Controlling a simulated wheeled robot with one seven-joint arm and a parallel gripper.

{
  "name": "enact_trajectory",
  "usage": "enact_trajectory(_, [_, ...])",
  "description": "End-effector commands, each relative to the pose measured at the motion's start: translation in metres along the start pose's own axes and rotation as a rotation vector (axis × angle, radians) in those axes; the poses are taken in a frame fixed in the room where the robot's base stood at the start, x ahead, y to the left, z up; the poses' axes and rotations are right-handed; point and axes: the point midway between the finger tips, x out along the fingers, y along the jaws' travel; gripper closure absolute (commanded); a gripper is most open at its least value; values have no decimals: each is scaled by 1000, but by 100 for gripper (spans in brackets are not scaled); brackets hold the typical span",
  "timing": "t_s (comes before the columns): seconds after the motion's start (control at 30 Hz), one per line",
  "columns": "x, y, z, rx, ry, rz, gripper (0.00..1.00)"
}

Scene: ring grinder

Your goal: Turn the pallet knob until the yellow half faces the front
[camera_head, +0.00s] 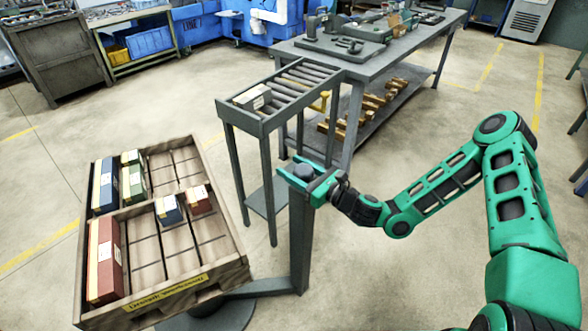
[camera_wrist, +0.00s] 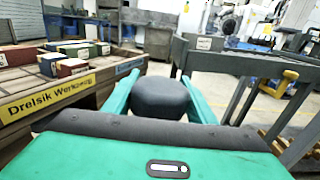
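The pallet knob (camera_head: 304,172) is a dark grey round cap on top of a grey post beside the pallet. My gripper (camera_head: 306,178) reaches it from the right, with one green finger on each side. In the wrist view the knob (camera_wrist: 160,98) fills the gap between the fingers, which appear shut on it. No yellow shows on the knob. The wooden pallet (camera_head: 215,262) stands at the left, with a yellow label strip (camera_head: 168,292) on the wall nearest the head camera.
Red, blue and green boxes (camera_head: 105,258) lie in the pallet's compartments. A grey roller stand (camera_head: 262,122) is close behind the knob post. A long workbench (camera_head: 400,40) stands beyond it. The floor to the right of my gripper is clear.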

Motion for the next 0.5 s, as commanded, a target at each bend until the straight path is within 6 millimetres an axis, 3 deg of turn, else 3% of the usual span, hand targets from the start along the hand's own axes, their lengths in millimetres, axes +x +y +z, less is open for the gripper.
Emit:
enact_trajectory(0.03, [0,0,0,0,0,0,62])
enact_trajectory(0.1, [0,0,0,0,0,-1,75])
enact_trajectory(0.5, [0,0,0,-4,0,58,75])
